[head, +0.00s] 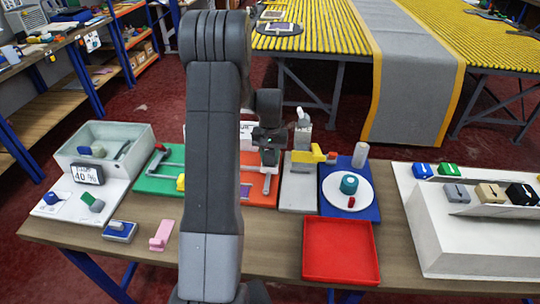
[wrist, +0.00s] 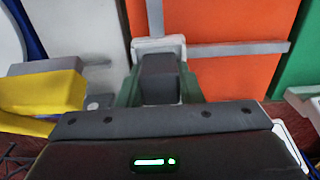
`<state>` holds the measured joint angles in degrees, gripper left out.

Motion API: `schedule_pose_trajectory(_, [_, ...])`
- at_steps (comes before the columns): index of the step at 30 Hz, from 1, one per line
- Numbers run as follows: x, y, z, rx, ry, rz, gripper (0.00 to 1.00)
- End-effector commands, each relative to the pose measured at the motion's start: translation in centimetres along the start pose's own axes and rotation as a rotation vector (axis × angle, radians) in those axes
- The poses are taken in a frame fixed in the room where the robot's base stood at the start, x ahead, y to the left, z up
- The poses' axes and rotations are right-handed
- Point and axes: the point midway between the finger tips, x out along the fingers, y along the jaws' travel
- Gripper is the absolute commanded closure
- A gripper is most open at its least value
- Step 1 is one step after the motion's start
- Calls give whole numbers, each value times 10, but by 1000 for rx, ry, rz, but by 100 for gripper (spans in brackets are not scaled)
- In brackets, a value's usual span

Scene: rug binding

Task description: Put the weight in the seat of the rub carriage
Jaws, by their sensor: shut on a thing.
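My gripper (wrist: 160,88) is shut on a dark grey block (wrist: 158,68), which I take to be the weight. The block sits between the two grey-green fingers in the wrist view. Just beyond it is a pale grey, square-edged piece (wrist: 158,43) on the orange board (wrist: 235,22), apparently the rub carriage, with a grey rail (wrist: 240,48) running from it. The block overlaps this piece in the picture; I cannot tell whether it is seated or above it. In the head view my gripper (head: 269,156) is over the orange board (head: 262,196), and my arm hides part of the board.
A yellow-topped fixture (head: 305,155) stands close right of my gripper. A green board (head: 158,178) is to the left. A blue board (head: 366,211) with a white disc, a red tray (head: 341,262) and a white stand (head: 470,250) are to the right. The front table is partly bare.

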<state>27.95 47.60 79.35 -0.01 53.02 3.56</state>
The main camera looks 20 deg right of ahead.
Motion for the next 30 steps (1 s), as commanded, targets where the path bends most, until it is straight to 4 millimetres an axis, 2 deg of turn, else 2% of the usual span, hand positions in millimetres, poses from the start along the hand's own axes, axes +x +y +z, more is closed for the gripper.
schedule_pose_trajectory(18, [17,0,2,1,-8,-1,100])
schedule_pose_trajectory(19, [18,0,3,1,-11,-1,62])
schedule_pose_trajectory(21, [18,0,4,1,-12,-1,49])
schedule_pose_trajectory(26, [16,0,4,2,-12,-2,49])
schedule_pose_trajectory(30, [4,0,4,2,-12,-2,46])
